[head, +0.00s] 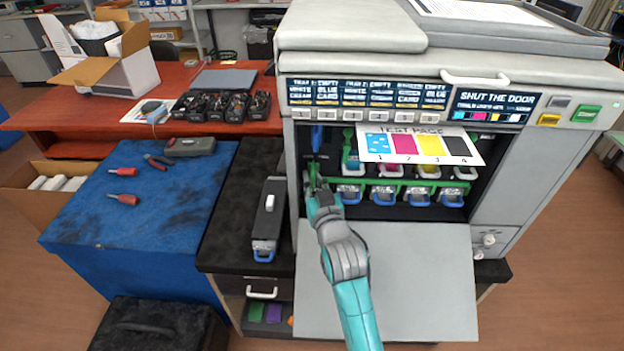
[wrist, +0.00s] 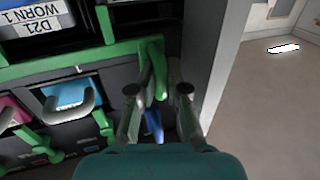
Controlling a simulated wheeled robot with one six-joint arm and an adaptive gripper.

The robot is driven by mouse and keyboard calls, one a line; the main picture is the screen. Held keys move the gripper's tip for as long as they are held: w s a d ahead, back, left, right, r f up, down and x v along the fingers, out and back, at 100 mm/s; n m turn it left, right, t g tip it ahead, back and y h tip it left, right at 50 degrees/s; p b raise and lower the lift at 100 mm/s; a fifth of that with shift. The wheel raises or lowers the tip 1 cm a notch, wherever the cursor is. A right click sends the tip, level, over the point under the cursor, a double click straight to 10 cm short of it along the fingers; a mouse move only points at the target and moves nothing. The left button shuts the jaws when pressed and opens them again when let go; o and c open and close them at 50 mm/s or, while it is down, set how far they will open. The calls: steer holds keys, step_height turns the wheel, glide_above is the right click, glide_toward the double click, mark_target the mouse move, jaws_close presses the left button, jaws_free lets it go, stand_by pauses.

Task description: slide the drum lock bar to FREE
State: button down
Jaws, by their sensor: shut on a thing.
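The green drum lock bar (head: 390,182) runs across the open bay of the printer, between the toner slots and a lower row of blue-handled units. In the wrist view the bar (wrist: 65,62) ends in an upright green handle (wrist: 157,68). My gripper (head: 314,186) is at the bar's left end in the head view. In the wrist view my gripper (wrist: 158,95) has one finger on each side of the green handle and is shut on it. No FREE mark can be read, and my gripper partly hides the handle in the head view.
The printer's front door (head: 400,280) hangs open below the bay. A test page (head: 420,146) lies across the top of the bay. A blue lever (head: 317,136) is close above my gripper. A dark cartridge (head: 268,215) lies on the black counter to the left.

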steer(key=shift+d+f, duration=0.1)
steer(key=shift+d, duration=0.75)
steer(key=c, duration=0.7)
jaws_free()
steer(key=shift+s, duration=0.15)
steer(key=shift+v, duration=3.35)
steer(key=shift+d, duration=0.1)
